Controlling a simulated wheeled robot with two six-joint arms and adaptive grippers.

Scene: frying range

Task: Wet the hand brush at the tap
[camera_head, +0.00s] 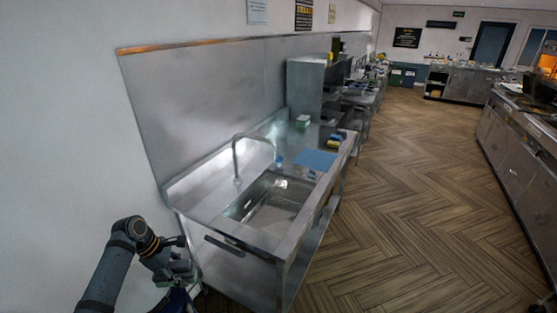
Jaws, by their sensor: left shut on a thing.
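The tap (235,157) is a curved metal spout at the back left of the sink (270,207), a steel basin set in a steel bench. No water stream can be made out. My left gripper (183,272) is at the lower left, in front of and below the bench's near left corner, apart from the tap. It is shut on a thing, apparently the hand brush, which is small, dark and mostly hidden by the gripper. My right gripper is not in view.
A blue mat (315,159) lies on the bench beyond the sink. A tall steel backsplash (210,100) runs behind the bench. The wooden floor (410,200) to the right is clear.

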